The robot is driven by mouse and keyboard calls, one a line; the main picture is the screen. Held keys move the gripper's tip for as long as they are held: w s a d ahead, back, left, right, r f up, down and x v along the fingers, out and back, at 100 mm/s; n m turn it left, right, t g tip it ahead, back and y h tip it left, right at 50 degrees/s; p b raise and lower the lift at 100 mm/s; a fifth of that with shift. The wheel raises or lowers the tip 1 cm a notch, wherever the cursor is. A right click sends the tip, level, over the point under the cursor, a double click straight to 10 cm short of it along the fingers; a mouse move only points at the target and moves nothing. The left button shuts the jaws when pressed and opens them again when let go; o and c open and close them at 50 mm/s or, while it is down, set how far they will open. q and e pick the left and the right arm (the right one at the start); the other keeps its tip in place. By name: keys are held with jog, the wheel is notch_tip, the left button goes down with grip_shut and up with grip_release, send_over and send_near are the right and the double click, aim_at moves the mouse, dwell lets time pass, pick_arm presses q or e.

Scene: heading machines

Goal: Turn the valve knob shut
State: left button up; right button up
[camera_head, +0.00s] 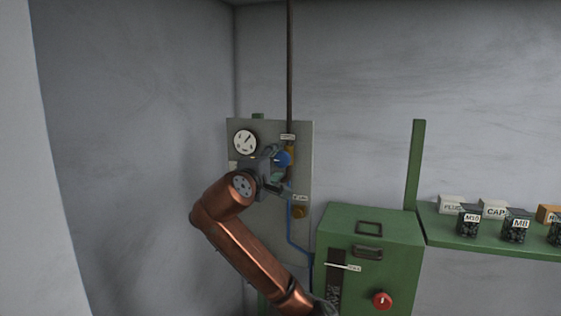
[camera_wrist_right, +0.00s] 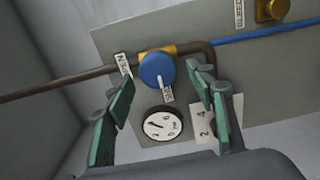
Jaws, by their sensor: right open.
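The blue valve knob (camera_head: 283,158) sits on a brass fitting on the grey panel (camera_head: 305,240) in the head view. In the right wrist view the knob (camera_wrist_right: 157,70) is round and blue, with a white pointer line on its face and labels on two sides. My right gripper (camera_head: 272,172) is at the panel, partly hidden by its own wrist in the head view. In the wrist view its green-padded fingers (camera_wrist_right: 165,115) are spread apart, with the knob ahead between them and no visible contact. My left gripper is not in view.
A round gauge (camera_head: 245,141) is beside the knob. A brass bleed knob (camera_head: 299,211) sits lower on the panel. A green shelf (camera_head: 450,232) holds labelled boxes and jars.

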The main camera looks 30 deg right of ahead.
jog(key=v, duration=0.8)
jog(key=shift+a, duration=0.2)
jog(key=shift+s, duration=0.15)
